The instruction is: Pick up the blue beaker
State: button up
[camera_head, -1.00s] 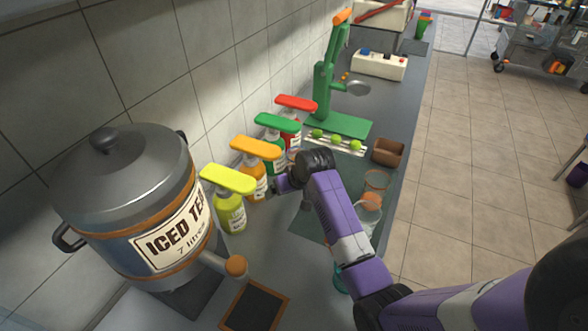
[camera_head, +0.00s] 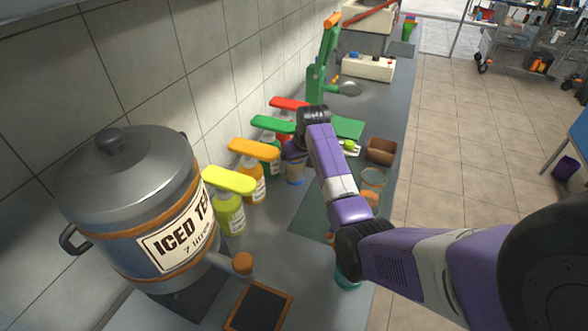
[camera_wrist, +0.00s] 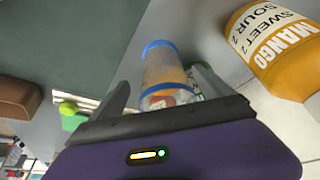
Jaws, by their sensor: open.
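The blue beaker (camera_wrist: 163,72) is a clear cup with blue rims, seen in the wrist view between the two fingers of my gripper (camera_wrist: 161,80). The fingers are open, one on each side of it, and I cannot tell whether either touches it. In the head view the beaker (camera_head: 295,173) stands on the counter beside the pump bottles. My gripper (camera_head: 293,152) is at its upper part there, and my wrist hides some of this area.
Pump bottles, including the orange mango bottle (camera_wrist: 280,50), line the wall close by. The iced tea urn (camera_head: 140,215) is at left. A brown box (camera_head: 381,150), a clear glass (camera_head: 373,179) and a teal item (camera_head: 347,277) lie right of or under my arm.

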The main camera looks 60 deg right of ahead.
jog(key=shift+w+a+x, duration=0.1)
jog(key=shift+x, duration=1)
jog(key=shift+w+a+x, duration=0.1)
jog(key=shift+x, duration=1)
jog(key=shift+r, duration=0.1)
jog(key=shift+c, duration=0.4)
jog(key=c, duration=1.5)
jog(key=shift+c, duration=1)
jog(key=shift+r+p, duration=0.2)
jog(key=shift+p, duration=0.15)
